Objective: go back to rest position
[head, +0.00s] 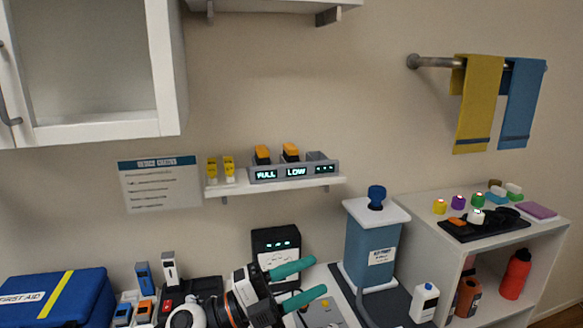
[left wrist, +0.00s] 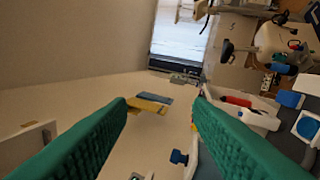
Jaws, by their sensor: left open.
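My left gripper (head: 319,275) comes in at the bottom middle of the head view, with its two teal fingers spread apart and pointing right. Nothing shows between the fingers. It hangs in front of the counter, left of the blue dispenser box (head: 372,250) and below the wall shelf. In the left wrist view the open fingers (left wrist: 161,108) frame a stretch of bare wall and the hanging towels. My right gripper is in neither view.
A black outlet box (head: 276,244) stands behind the gripper. A blue first aid bag (head: 62,298) and small devices lie to the left. A white bottle (head: 424,303) and a white shelf unit (head: 548,245) stand to the right. The wall shelf (head: 285,187) holds a charger.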

